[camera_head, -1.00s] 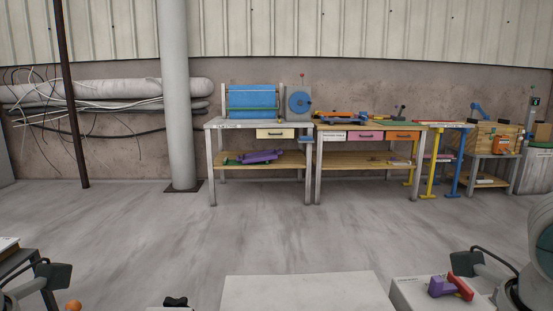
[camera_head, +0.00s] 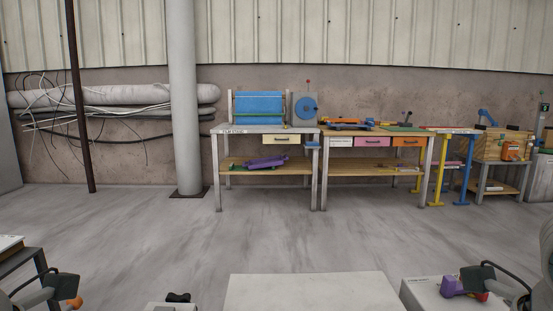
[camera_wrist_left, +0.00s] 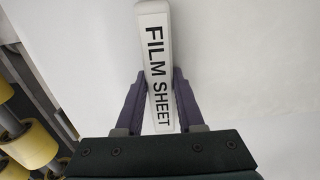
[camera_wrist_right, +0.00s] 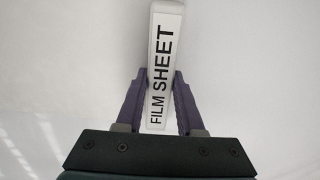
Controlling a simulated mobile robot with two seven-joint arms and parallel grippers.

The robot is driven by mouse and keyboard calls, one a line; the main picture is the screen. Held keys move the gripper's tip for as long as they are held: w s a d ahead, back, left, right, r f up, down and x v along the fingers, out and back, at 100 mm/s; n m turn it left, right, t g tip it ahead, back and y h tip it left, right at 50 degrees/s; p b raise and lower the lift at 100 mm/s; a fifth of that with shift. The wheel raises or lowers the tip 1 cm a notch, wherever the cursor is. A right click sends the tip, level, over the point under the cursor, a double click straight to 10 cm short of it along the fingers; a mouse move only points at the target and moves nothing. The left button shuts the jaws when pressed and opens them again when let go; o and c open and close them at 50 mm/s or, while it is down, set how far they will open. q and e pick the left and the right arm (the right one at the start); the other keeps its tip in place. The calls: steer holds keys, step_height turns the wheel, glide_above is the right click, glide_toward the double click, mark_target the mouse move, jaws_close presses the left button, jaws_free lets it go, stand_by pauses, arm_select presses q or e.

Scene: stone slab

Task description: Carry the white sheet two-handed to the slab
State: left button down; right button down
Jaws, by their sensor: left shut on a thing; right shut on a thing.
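In the left wrist view, the fingers of my left gripper (camera_wrist_left: 160,100) are shut on a pale grip bar (camera_wrist_left: 157,20) lettered FILM SHEET. In the right wrist view, my right gripper (camera_wrist_right: 160,100) is shut on a matching bar (camera_wrist_right: 160,25). White sheet surface (camera_wrist_left: 230,60) fills most of the left wrist view and surrounds the bar in the right wrist view (camera_wrist_right: 240,60). In the head view a pale flat panel (camera_head: 312,292) lies at the bottom centre; I cannot tell whether it is the sheet or the slab. Fingertips are hidden there.
Yellow rollers (camera_wrist_left: 32,145) show beside the sheet in the left wrist view. A white box (camera_head: 420,295) with a purple and red object (camera_head: 458,287) stands at bottom right. Workbenches (camera_head: 268,130) line the back wall. The grey floor (camera_head: 150,240) before them is clear.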

arm_select(q)
steer(key=shift+f, duration=0.45)
arm_select(e)
steer(key=shift+f, duration=0.5)
arm_select(q)
steer(key=c, duration=1)
jaws_free()
steer(key=shift+f+b, duration=0.15)
steer(key=shift+b, duration=0.2)
arm_select(e)
steer(key=shift+f, duration=0.1)
arm_select(q)
steer(key=shift+o, duration=0.8)
steer(key=o, duration=0.4)
arm_select(e)
steer(key=shift+c, duration=2.2)
jaws_free()
arm_select(q)
steer(key=shift+o, duration=0.3)
